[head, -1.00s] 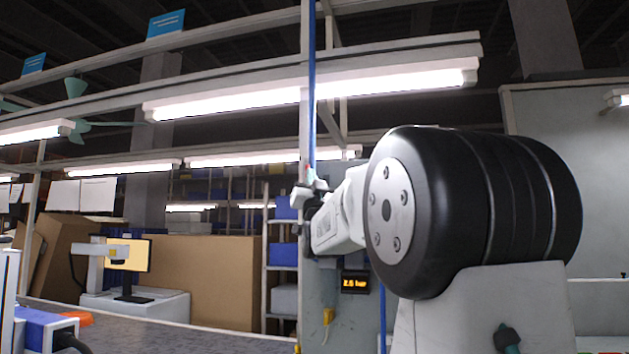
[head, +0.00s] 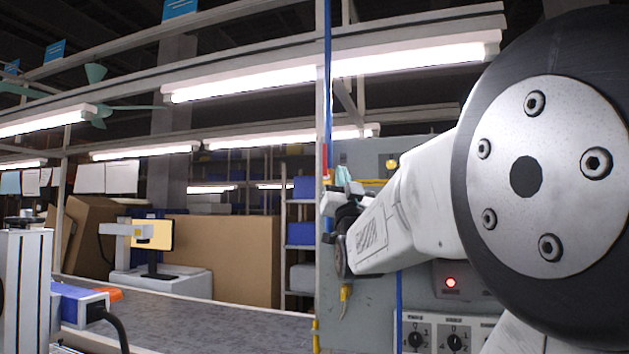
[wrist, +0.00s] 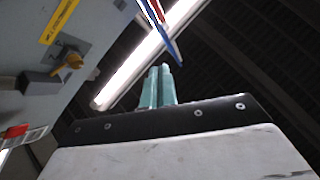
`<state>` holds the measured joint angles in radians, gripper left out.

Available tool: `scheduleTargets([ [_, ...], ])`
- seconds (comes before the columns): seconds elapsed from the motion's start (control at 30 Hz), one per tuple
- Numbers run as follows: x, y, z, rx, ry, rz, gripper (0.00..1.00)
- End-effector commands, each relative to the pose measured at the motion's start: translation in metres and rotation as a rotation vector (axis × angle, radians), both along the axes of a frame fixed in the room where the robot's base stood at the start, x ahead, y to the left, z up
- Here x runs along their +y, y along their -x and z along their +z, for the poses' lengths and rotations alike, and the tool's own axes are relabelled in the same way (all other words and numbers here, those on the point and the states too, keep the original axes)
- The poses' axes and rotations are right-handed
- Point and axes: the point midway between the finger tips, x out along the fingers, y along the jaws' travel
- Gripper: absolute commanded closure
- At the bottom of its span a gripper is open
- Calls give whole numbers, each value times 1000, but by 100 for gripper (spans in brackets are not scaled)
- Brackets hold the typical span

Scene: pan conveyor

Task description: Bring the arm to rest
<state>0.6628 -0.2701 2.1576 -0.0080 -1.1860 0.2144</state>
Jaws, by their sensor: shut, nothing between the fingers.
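My arm crosses the right side of the head view, with a large black joint with a bolted grey cap close to the camera. My gripper (head: 343,177) is at the far end of the arm, small and partly hidden by my wrist. In the wrist view its two teal fingers (wrist: 160,86) lie together with nothing between them. They point up towards the ceiling lamp and touch nothing that I can see.
A grey control cabinet (head: 420,290) with knobs and a red lamp (head: 450,282) stands behind my arm. A blue hose (head: 327,90) hangs near my gripper. A conveyor belt (head: 230,323) runs at lower left, with a monitor (head: 152,235) and cardboard (head: 225,258) behind it.

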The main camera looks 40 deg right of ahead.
Motion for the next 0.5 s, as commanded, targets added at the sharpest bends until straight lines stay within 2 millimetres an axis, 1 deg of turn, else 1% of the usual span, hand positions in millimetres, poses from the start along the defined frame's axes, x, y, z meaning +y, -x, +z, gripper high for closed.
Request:
scheduleTargets([
  [0.13, 3, 4, -5, -1, 1, 1, 100],
  [0.37, 4, 3, -6, 6, -1, 0, 100],
  [0.47, -2, -5, -15, 62, -37, -7, 100],
  [0.5, -7, -11, -24, 108, -67, -12, 100],
])
